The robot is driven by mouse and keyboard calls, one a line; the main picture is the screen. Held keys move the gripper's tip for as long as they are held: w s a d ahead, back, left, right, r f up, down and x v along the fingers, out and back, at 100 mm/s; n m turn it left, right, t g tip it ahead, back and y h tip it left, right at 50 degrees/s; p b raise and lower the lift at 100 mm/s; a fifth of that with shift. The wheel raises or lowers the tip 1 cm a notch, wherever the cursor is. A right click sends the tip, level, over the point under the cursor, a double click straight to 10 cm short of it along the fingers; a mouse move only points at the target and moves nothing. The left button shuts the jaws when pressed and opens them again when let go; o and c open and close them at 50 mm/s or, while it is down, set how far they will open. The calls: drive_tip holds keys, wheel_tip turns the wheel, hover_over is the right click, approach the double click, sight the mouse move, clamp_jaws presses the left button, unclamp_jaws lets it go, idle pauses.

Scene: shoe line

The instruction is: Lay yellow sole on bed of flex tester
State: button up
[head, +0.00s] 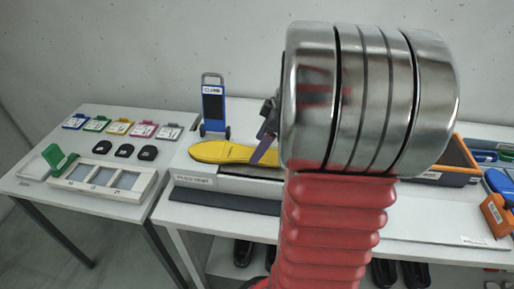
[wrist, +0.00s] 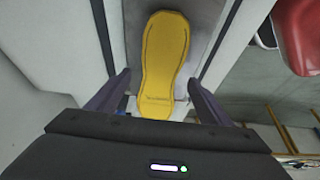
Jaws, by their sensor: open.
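The yellow sole (head: 222,152) lies flat along the bed (head: 262,172) of the white flex tester (head: 215,182) in the head view; its right end is hidden behind my gripper and arm. In the wrist view the sole (wrist: 163,60) rests lengthwise on the grey bed (wrist: 202,42), with bed showing on both sides. My gripper (head: 266,150) is at the sole's right part in the head view. In the wrist view my gripper (wrist: 158,85) is open, with one finger on each side of the sole's near end and a gap to each.
On the left table (head: 110,210) are several coloured cards, black pieces, a green-lidded box (head: 58,158) and a white three-pane tray (head: 100,180). An orange-rimmed bin (head: 455,165) is at right. Dark shoes stand on a lower shelf.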

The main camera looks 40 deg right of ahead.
drive_tip(key=v, duration=1.1)
idle(0.6)
wheel_tip(320, 180, down, 4)
drive_tip(key=s+m+h, duration=0.1)
drive_tip(key=s+m, duration=0.1)
drive_tip(key=m, duration=0.6)
drive_tip(key=s+a+t+h, duration=0.1)
drive_tip(key=s+a, duration=0.1)
drive_tip(key=a, duration=1.3)
drive_tip(key=s+a, duration=0.2)
drive_tip(key=a, duration=1.3)
drive_tip(key=shift+a+n+t+h, duration=0.15)
drive_tip(key=shift+n+t+h, duration=0.15)
drive_tip(key=shift+t+h, duration=0.1)
